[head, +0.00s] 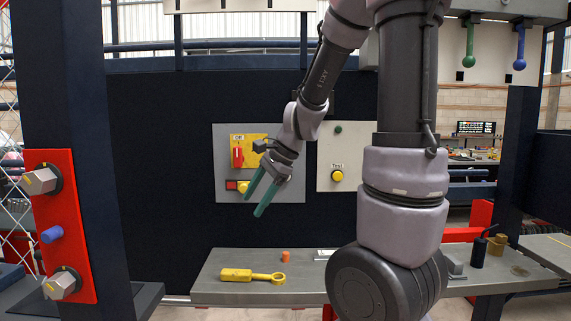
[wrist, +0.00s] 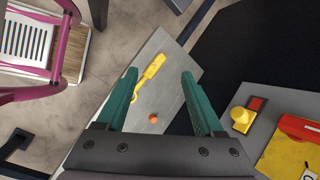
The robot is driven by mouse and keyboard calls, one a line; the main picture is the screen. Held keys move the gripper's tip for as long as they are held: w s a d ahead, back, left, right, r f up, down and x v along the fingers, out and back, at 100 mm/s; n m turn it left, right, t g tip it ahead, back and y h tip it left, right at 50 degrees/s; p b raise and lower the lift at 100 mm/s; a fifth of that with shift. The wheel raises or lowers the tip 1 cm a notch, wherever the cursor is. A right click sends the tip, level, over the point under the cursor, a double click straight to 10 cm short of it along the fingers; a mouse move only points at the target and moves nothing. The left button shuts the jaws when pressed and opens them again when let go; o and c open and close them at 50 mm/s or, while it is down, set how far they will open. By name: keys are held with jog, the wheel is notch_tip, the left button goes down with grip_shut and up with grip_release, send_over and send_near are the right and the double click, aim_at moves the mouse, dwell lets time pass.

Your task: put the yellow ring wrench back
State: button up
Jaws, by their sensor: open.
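The yellow ring wrench (head: 252,275) lies flat on the grey bench (head: 215,294), its thick handle to the left and its ring end to the right. In the wrist view the wrench (wrist: 150,71) shows between and beyond my open fingers. My gripper (head: 260,204) has green fingers, is open and empty, and hangs in the air above the bench, in front of the grey switch panel. It also shows in the wrist view (wrist: 160,82). No holder marked for the wrench can be made out.
A small orange piece (head: 286,256) lies behind the ring end. The grey panel (head: 225,170) carries a yellow box with a red switch (head: 238,156) and a yellow button. A second panel has a yellow button (head: 337,176). A dark can (head: 479,250) stands at the bench's right.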

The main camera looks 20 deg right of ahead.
jog(key=s+d+r+n+t+h, duration=0.3)
jog(key=s+r+n+t, duration=0.1)
jog(key=s+r+n, duration=0.7)
jog(key=shift+s+d+r, duration=0.2)
jog(key=shift+s+r, duration=0.55)
jog(key=shift+s, duration=0.2)
dwell(0.4)
